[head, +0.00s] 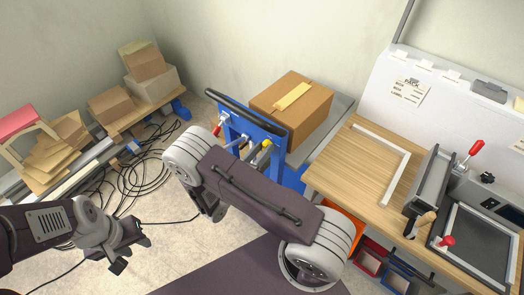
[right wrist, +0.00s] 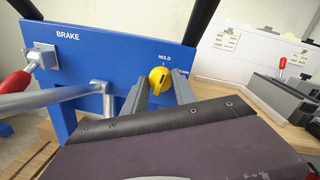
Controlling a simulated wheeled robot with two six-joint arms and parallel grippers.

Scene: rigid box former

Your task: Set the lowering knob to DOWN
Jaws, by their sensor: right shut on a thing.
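The yellow lowering knob (right wrist: 159,80) sits on the blue panel (right wrist: 110,60), below the word HOLD. A second label to its right is partly hidden by a finger. The knob's dark mark seems to point up, near HOLD; its exact angle is hard to tell. My right gripper (right wrist: 157,86) is shut on the knob, one grey finger on each side. In the head view the knob (head: 266,144) shows small beyond my right arm. My left gripper (head: 131,252) is open and empty, low at the left, above the floor.
A red-handled brake lever (right wrist: 15,82) and a grey bar (right wrist: 60,96) are left of the knob. A black rail (head: 245,112) tops the panel. A cardboard box (head: 292,107) stands behind it. A wooden bench (head: 360,170) is at right; cables (head: 135,180) lie on the floor.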

